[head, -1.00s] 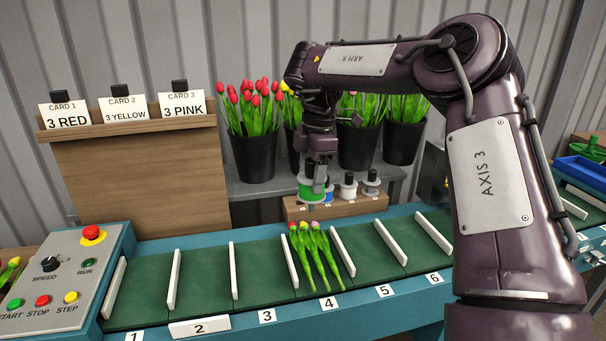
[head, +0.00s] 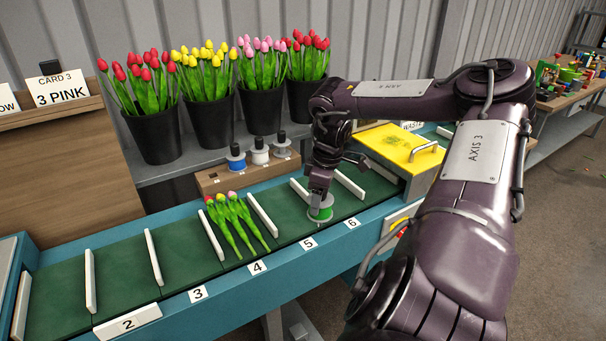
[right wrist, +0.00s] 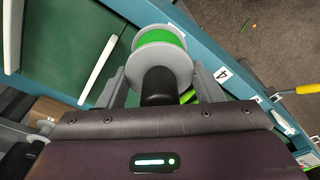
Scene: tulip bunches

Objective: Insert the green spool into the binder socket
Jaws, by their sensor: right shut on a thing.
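My right gripper (head: 322,196) is shut on the green spool (head: 320,214), a green-wound reel with pale grey flanges, held above the belt near lane 5. In the right wrist view the spool (right wrist: 160,38) sits between the fingers (right wrist: 158,85), with its black knob (right wrist: 158,85) toward the wrist. A yellow-lidded machine (head: 395,152) with a handle stands at the belt's right end; it may be the binder. I cannot make out a socket. My left gripper is not in view.
White dividers (head: 263,214) stand across the green belt. Three tulips (head: 240,225), red, yellow and pink-headed, lie left of the gripper. A wooden rack (head: 212,183) holds blue, white and grey spools. Black tulip buckets (head: 262,108) stand behind. My right arm hides part of the right side.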

